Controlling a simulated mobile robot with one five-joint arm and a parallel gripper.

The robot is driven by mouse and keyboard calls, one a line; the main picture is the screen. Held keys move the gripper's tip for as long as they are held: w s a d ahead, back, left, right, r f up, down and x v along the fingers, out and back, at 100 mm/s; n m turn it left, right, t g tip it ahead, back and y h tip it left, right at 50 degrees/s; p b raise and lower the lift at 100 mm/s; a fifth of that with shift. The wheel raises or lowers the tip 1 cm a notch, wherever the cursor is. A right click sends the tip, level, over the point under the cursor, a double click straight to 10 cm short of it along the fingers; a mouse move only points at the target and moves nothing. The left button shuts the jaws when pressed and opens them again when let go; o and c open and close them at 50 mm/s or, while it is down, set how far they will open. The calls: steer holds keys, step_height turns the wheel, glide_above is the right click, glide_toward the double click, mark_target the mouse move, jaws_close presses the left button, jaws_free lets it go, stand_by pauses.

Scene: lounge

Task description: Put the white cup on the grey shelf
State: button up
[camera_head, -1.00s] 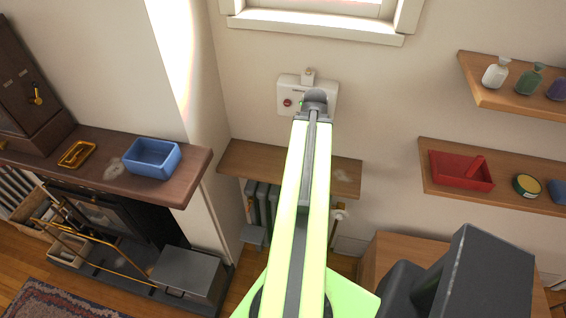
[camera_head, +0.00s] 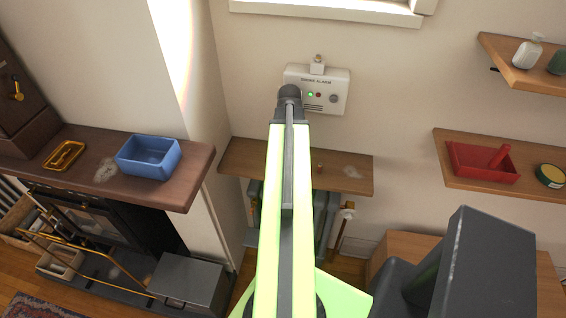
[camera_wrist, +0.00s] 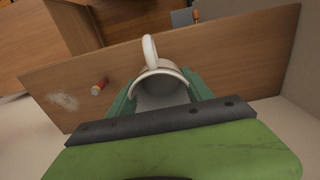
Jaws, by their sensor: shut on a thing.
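The white cup (camera_wrist: 150,78) is in my gripper (camera_wrist: 163,92) in the wrist view, its handle toward the top of the picture. The green fingers stand on both sides of it and are shut on it. Behind the cup in that view lies a brown wooden shelf board (camera_wrist: 65,80). In the head view a brown wooden shelf (camera_head: 240,160) is on the wall, partly behind my arm. The cup and fingers are hidden in the head view. I see no wall shelf that is clearly grey.
A small red cylinder (camera_wrist: 100,87) is on the board. A white alarm box (camera_head: 335,92) hangs above the wooden shelf. At left, a mantel (camera_head: 185,180) bears a blue tray (camera_head: 150,170). At right, a wall shelf (camera_head: 510,185) holds a red tray (camera_head: 480,170).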

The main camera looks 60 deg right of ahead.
steer(key=f+b, duration=0.3)
steer(key=f, duration=0.1)
steer(key=shift+w+f+b, duration=0.2)
steer(key=shift+b, duration=0.2)
steer(key=shift+r, duration=0.3)
steer(key=shift+f, duration=0.2)
steer(key=o, duration=1.6)
